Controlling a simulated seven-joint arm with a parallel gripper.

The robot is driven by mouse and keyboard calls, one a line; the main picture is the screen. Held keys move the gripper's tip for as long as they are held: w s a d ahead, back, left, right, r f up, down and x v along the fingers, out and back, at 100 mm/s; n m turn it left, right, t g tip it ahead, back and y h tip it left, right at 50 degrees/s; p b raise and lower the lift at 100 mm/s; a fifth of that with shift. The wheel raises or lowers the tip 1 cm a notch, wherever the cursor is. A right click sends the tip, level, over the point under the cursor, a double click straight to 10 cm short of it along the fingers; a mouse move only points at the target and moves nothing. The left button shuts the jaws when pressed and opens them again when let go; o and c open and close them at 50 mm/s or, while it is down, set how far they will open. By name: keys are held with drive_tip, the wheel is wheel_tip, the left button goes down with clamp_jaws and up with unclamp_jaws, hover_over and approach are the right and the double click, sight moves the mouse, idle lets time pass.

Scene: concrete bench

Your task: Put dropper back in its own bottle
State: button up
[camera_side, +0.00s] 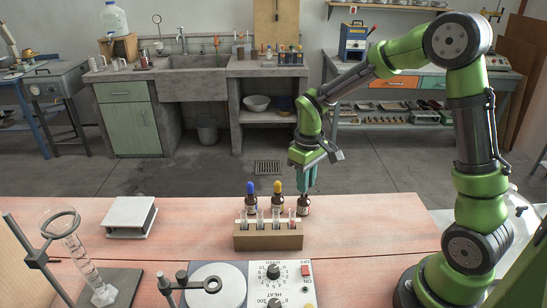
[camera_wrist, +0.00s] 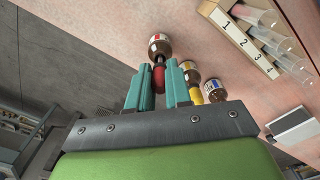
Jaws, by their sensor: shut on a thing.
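A red dropper bulb (camera_wrist: 158,78) is between the teal fingers of my gripper (camera_wrist: 159,70) in the wrist view. My gripper (camera_side: 306,188) is shut on it, above the right-hand brown bottle. That bottle (camera_side: 303,206) has a red-marked label (camera_wrist: 158,39) and stands upright on the bench. The bulb lines up with the bottle's neck, close above or on it; the glass tip is hidden, so I cannot tell how deep it sits. A yellow-topped bottle (camera_side: 278,203) and a blue-topped bottle (camera_side: 251,200) stand to its left. They also show in the wrist view, yellow (camera_wrist: 189,90) and blue (camera_wrist: 214,91).
A wooden rack (camera_side: 268,240) with several clear tubes, numbered in the wrist view (camera_wrist: 232,28), stands just in front of the bottles. The bench right of the bottles is clear.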

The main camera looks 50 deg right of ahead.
drive_tip(key=shift+f, duration=1.05)
drive_tip(key=o, duration=1.1)
drive_tip(key=shift+r, duration=3.55)
drive_tip(key=s+a+r+m+t, duration=0.1)
drive_tip(key=s+a+r+t, duration=0.1)
drive_tip(key=s+r, duration=0.1)
drive_tip(key=s+a+r+m+t+y, duration=0.1)
drive_tip(key=s+a+r+t, duration=0.1)
drive_tip(key=s, duration=0.4)
drive_tip(key=s+a+r+m+t+y, duration=0.1)
drive_tip(key=s+a+r+m+t, duration=0.1)
drive_tip(key=s+r, duration=0.3)
drive_tip(key=shift+s+a+r+t, duration=0.25)
drive_tip(key=shift+a+r+t, duration=0.15)
drive_tip(key=shift+a+t, duration=0.3)
